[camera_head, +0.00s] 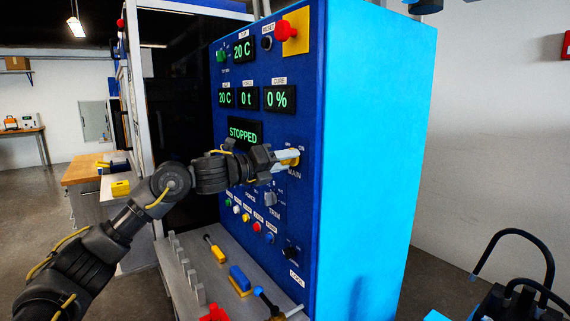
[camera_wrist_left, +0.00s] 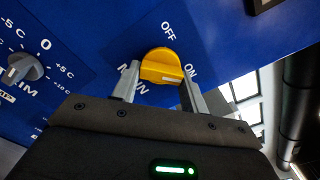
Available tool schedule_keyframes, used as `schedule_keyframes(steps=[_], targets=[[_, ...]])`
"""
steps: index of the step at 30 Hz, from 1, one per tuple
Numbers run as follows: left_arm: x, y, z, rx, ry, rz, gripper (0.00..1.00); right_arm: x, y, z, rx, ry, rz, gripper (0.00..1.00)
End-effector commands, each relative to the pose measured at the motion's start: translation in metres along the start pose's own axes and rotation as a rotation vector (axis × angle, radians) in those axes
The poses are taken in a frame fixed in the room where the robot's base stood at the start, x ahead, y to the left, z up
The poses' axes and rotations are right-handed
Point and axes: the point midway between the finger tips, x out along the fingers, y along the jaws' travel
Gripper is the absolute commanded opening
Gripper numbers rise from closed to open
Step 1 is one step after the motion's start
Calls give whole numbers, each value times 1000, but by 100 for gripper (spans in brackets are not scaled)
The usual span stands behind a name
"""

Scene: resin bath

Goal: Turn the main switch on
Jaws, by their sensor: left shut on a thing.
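The main switch is a yellow knob (camera_head: 293,161) on the blue control panel (camera_head: 307,215). My left gripper (camera_head: 287,158) reaches it from the left and is shut on it. In the left wrist view the yellow knob (camera_wrist_left: 160,65) sits between the two metal fingers of the left gripper (camera_wrist_left: 158,82). OFF is printed above the knob and ON at its right. A pale mark at the knob's right end lies next to ON. The MAIN label is partly hidden by a finger. My right gripper is not in view.
Below the switch are the grey TRIM knob (camera_head: 270,199), several coloured buttons and a black knob (camera_head: 291,252). A red emergency button (camera_head: 286,32) is above. The display (camera_head: 244,132) reads STOPPED. A grey ledge (camera_head: 180,290) with tools runs below the panel.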

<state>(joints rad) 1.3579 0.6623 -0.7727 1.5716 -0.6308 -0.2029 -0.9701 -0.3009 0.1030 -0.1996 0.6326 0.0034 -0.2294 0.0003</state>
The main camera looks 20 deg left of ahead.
Motion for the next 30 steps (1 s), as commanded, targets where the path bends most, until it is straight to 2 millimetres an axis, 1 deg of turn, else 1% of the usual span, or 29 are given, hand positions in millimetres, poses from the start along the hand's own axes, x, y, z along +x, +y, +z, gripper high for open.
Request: schedule_keyframes(steps=[1, 9, 10, 14, 21, 24, 26, 29, 30], targets=[[0, 1, -2, 3, 5, 2, 21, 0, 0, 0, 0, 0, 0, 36], [0, 1, -2, 3, 5, 1, 21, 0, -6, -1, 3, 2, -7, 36], [0, 1, -2, 3, 5, 1, 48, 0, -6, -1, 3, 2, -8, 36], [0, 1, -2, 2, 4, 1, 65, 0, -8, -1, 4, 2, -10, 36], [0, 0, -1, 1, 2, 1, 65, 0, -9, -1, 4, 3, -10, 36], [-3, 1, -1, 1, 1, 1, 65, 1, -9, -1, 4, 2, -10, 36], [-8, 1, -1, 2, 0, 0, 65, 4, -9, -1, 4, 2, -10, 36], [-24, 2, -2, 3, 0, 1, 65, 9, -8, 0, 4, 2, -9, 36], [-32, 3, -2, 5, -1, 1, 65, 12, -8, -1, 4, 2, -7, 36]])
